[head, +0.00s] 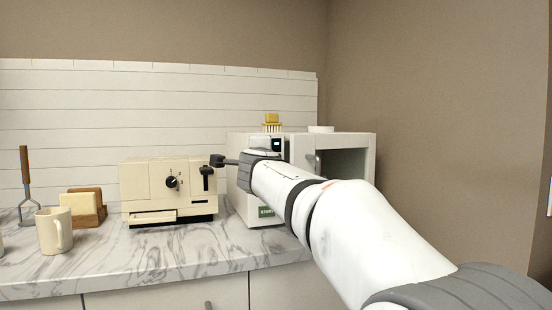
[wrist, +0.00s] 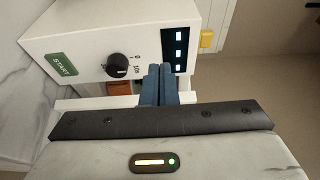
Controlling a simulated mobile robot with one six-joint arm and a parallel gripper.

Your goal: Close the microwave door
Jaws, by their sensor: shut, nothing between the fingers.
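The white microwave (head: 243,190) stands on the counter, partly hidden by my arm. Its door (head: 366,150), with a dark window and a handle (head: 312,160), shows at the right and looks swung open. The wrist view shows its front panel (wrist: 85,42) turned sideways, with a START label, a black knob (wrist: 118,66) and a lit display (wrist: 179,45). My gripper (wrist: 157,72) is shut and empty, its blue fingers together near the panel's edge beside the knob. I cannot tell whether they touch it. In the head view my arm hides the fingers.
A cream toaster oven (head: 148,188) stands left of the microwave. A cream mug (head: 52,232), a wooden holder (head: 84,205) and a masher (head: 27,180) are farther left. A yellow brush (head: 271,121) and a white dish (head: 321,129) rest on top of the microwave. A wall closes the right.

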